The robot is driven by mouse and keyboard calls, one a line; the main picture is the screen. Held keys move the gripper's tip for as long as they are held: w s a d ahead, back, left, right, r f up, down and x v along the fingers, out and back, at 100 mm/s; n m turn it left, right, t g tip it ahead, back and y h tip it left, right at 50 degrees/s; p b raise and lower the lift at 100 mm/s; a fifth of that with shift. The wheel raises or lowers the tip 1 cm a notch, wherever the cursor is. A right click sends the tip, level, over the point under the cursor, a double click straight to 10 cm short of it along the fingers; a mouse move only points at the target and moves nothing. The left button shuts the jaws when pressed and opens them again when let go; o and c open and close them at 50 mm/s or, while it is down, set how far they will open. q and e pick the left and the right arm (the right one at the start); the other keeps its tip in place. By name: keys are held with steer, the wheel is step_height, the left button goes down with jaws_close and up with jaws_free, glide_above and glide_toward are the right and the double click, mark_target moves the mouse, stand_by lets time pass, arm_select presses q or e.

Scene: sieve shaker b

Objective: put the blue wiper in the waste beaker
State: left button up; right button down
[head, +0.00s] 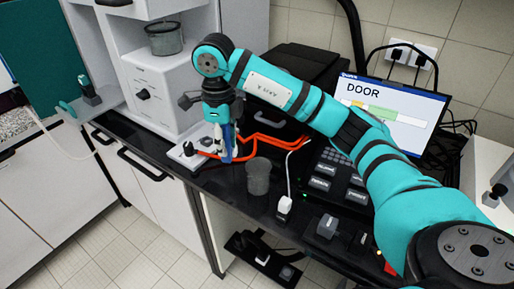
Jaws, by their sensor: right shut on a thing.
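My right gripper (227,148) points down over the black bench, left of the picture's middle. It is shut on the blue wiper (226,138), which shows as a narrow blue strip between the fingers. Much of the wiper is hidden by the gripper. A grey, see-through beaker (258,177), which looks like the waste beaker, stands upright near the bench's front edge. It is to the right of and a little nearer than the fingertips, apart from them. I cannot make out anything inside it.
Orange cables (262,143) run behind the gripper and beaker. A white plug-like item (284,205) stands right of the beaker. A black keypad (322,181) and a screen reading DOOR (392,112) are further right. A white machine (165,92) bears a grey container (164,38).

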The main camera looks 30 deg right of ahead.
steer(key=s+d+p, duration=0.2)
steer(key=d, duration=0.6)
steer(key=shift+w+d+f+p, duration=0.1)
steer(key=shift+w+f+p, duration=0.1)
steer(key=shift+f, duration=1.2)
steer(key=shift+w+d+f+p, duration=0.1)
steer(key=shift+f+p, duration=0.05)
steer(key=shift+f, duration=1.25)
steer(key=c, duration=1.1)
jaws_free()
steer(key=shift+a, duration=0.1)
steer(key=shift+c, duration=0.2)
steer(key=shift+r, duration=0.15)
